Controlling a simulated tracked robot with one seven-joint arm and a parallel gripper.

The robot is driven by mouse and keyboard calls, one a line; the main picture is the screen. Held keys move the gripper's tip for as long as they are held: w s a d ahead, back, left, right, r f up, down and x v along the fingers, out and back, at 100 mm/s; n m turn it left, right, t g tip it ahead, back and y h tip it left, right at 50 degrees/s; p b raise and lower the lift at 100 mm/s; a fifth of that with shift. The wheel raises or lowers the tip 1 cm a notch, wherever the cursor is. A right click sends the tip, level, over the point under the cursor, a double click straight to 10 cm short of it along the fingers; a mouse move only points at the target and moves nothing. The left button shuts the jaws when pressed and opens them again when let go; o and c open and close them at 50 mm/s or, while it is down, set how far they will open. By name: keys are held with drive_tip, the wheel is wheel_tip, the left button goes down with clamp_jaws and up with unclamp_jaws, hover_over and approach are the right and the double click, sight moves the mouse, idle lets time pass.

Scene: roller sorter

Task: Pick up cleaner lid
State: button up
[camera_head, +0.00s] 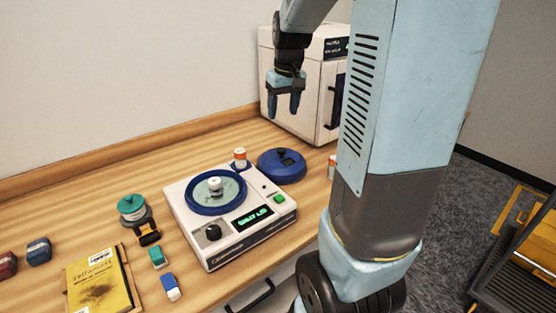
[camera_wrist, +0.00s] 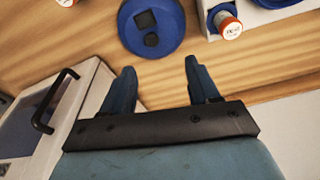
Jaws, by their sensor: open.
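The cleaner lid appears to be the round blue lid (camera_head: 281,168) with a dark knob, lying on the wooden table just right of the white machine. It also shows at the top of the wrist view (camera_wrist: 136,38), with its dark knob facing up. My gripper (camera_head: 285,108) hangs above the back of the table, in front of the white box-shaped unit, higher than the lid and apart from it. In the wrist view my gripper's two fingers (camera_wrist: 157,72) are spread with nothing between them. The lid lies beyond the fingertips.
The white machine (camera_head: 268,225) with a blue-rimmed bowl (camera_head: 204,205) stands left of the lid. An orange-capped vial (camera_head: 239,158) stands close beside the lid. The white box-shaped unit (camera_head: 308,112) is behind. A yellow book (camera_head: 100,278) and small blocks lie at the left.

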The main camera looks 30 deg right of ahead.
drive_tip(key=w+d+f, duration=0.3)
hover_over(282, 149)
drive_tip(key=shift+g, duration=0.3)
drive_tip(key=f, duration=0.8)
drive_tip(key=shift+s+d+f, duration=0.2)
drive_tip(key=shift+s+f, duration=0.05)
drive_tip(key=shift+s, duration=0.1)
drive_tip(key=shift+w+a+f, duration=0.1)
drive_tip(key=shift+a+f, duration=0.1)
drive_tip(key=shift+f, duration=1.1)
drive_tip(key=shift+w+a+f, duration=0.1)
drive_tip(key=shift+a+f, duration=0.05)
drive_tip(key=shift+f, duration=1.15)
clamp_jaws()
